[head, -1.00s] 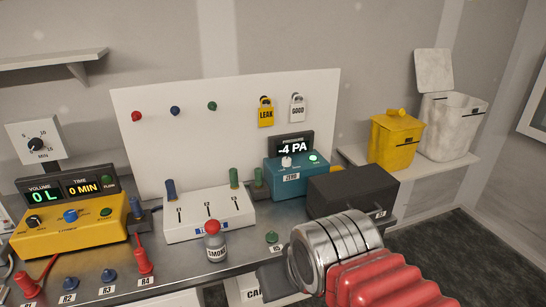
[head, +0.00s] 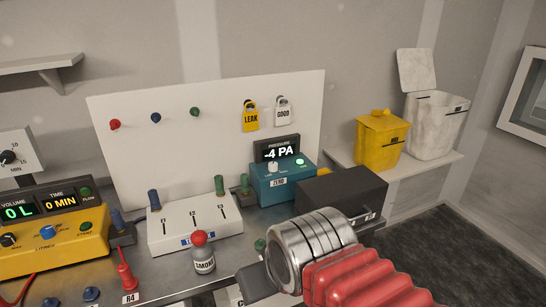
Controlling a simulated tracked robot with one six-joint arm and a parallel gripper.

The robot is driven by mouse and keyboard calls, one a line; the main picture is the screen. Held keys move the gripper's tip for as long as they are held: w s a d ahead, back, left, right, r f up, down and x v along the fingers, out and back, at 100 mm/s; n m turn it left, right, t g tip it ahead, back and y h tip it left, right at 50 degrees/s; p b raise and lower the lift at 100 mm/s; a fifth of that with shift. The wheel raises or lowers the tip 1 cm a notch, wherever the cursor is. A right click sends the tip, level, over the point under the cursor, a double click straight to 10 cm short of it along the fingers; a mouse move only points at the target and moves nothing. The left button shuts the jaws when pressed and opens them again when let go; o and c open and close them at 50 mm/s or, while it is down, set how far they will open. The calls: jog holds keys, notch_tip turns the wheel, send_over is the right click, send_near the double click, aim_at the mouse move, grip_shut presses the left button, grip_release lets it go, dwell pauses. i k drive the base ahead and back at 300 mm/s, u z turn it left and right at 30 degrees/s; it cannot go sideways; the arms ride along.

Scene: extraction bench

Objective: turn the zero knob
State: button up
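The zero knob (head: 272,167) is a small white knob on top of the teal pressure box (head: 285,184), above a ZERO label. The box's display (head: 277,151) reads -4 PA, and a green-lit button (head: 299,162) sits right of the knob. My gripper (head: 257,283) shows only as a dark grey part at the lower middle, in front of my silver and red arm. It is nearer the camera and lower in the picture than the knob, apart from it. Its fingers cannot be made out.
A black box (head: 342,193) stands right of the teal box. A white three-valve block (head: 195,230) and a red-topped smoke bottle (head: 203,255) stand to the left. A yellow volume meter (head: 55,250) is at far left. A white board (head: 210,140) stands behind.

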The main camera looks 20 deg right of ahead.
aim_at(272, 166)
jog(key=i, duration=0.9)
jog(key=u, duration=0.05)
